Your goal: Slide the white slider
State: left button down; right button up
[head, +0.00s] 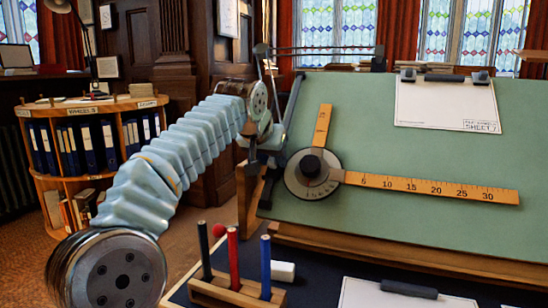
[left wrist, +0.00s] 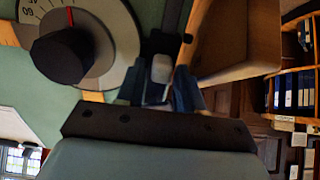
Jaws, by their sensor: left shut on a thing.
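The white slider (left wrist: 161,68) shows in the left wrist view as a small pale block beside the round protractor head (left wrist: 97,45). My left gripper (left wrist: 159,82) has a finger on each side of it and is shut on it. In the head view my left gripper (head: 264,148) is at the left edge of the green drafting board (head: 420,130), left of the protractor head (head: 313,174). The slider cannot be made out clearly there, behind my wrist and gripper. My right gripper is in neither view.
A wooden ruler (head: 440,186) reaches right from the protractor head, and a short one (head: 323,125) points up. Paper (head: 446,104) is clipped at the board's upper right. A pen block (head: 236,292) with three pens stands in front, near a white eraser (head: 283,271). Shelves stand left.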

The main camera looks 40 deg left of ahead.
pick_arm(q)
jog(key=s+f+b, duration=0.1)
jog(key=s+f, duration=0.1)
jog(key=s+d+f+b, duration=0.1)
jog(key=f+b, duration=0.1)
jog(key=shift+s+d, duration=0.1)
jog(key=shift+s, duration=0.25)
jog(key=shift+f, duration=0.1)
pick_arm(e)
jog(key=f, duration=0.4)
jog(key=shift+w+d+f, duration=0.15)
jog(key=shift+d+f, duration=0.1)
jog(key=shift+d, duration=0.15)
pick_arm(q)
jog(key=c, duration=1)
grip_release()
jog(key=shift+s, duration=0.1)
jog(key=shift+s+r, duration=0.15)
jog(key=shift+r, duration=0.25)
jog(key=p+v, duration=0.3)
jog(key=v, duration=1)
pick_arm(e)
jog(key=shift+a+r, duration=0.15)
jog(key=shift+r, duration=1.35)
